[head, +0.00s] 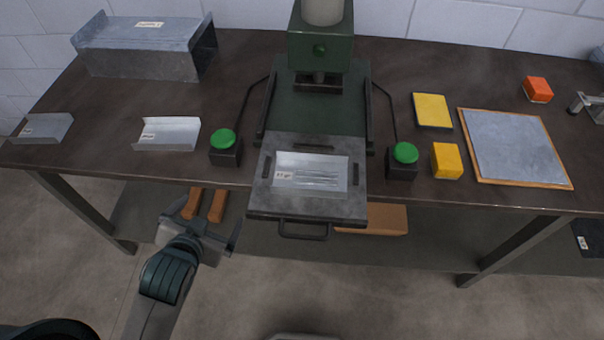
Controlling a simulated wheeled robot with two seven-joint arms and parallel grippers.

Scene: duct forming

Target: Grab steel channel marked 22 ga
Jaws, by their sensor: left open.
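Two small U-shaped steel channels with white labels lie on the left of the dark table: one (180,137) near the front edge, the other (58,127) farther left. Their label print is too small to read surely. My right gripper is not in view.
A green press (320,60) stands mid-table, flanked by green buttons (222,139) (405,152). A large steel duct (140,60) stands back left. Yellow blocks (447,161) (433,110), a wood-edged grey board (510,145) and an orange block (537,89) are at right. A lower shelf (270,240) runs underneath.

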